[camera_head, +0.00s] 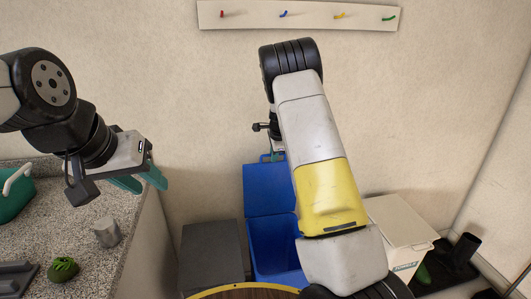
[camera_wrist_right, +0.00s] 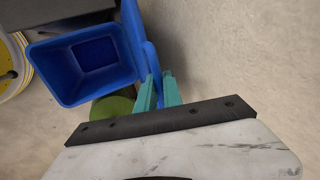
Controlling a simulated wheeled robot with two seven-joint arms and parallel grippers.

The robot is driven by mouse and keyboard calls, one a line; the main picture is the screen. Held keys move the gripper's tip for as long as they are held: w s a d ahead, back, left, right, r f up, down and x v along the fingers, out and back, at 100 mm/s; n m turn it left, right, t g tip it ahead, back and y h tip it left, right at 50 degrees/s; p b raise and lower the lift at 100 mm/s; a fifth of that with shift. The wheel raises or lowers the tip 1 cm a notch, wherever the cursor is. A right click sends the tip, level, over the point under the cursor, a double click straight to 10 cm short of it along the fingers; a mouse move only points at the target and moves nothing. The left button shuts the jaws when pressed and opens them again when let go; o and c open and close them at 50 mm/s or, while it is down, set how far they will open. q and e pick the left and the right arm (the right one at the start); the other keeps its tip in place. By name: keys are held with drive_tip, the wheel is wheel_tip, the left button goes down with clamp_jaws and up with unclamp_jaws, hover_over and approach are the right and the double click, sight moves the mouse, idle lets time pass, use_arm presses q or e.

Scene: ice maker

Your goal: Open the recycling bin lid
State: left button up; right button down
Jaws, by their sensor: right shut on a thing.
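The blue recycling bin (camera_head: 272,245) stands on the floor against the wall, partly hidden by my right arm. Its blue lid (camera_head: 264,188) is raised, standing up at the back, so the bin's inside shows. In the right wrist view the open bin (camera_wrist_right: 62,70) is at the upper left, and the lid (camera_wrist_right: 148,55) runs edge-on to the gripper. My right gripper (camera_wrist_right: 158,90) is shut on the lid's edge. In the head view it (camera_head: 272,157) is at the lid's top, mostly hidden by the arm. My left gripper (camera_head: 140,184) is open and empty beside the counter's edge.
A grey bin (camera_head: 212,258) stands left of the blue bin, and a white box (camera_head: 398,222) stands right of it. The granite counter (camera_head: 85,220) at left holds a cup, a green pepper and a teal container. A hook rack (camera_head: 300,15) hangs on the wall above.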

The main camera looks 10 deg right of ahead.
drive_tip(key=c, duration=1.5)
unclamp_jaws()
drive_tip(key=shift+d+f, duration=0.1)
drive_tip(key=shift+d, duration=0.05)
drive_tip(key=v, duration=0.8)
drive_tip(key=s+a+r+n+y, duration=0.15)
drive_tip(key=s+r+n, duration=0.25)
drive_tip(key=s+r, duration=0.45)
drive_tip(key=s+a+r+n+y, duration=0.15)
drive_tip(key=s+r+n, duration=0.35)
drive_tip(key=s, duration=0.6)
drive_tip(key=s+a+r+n+t+h, duration=0.1)
drive_tip(key=s+n, duration=0.8)
drive_tip(key=s, duration=1.3)
drive_tip(key=shift+s+a+r, duration=0.2)
drive_tip(key=shift+a+r, duration=0.3)
drive_tip(key=shift+r, duration=0.05)
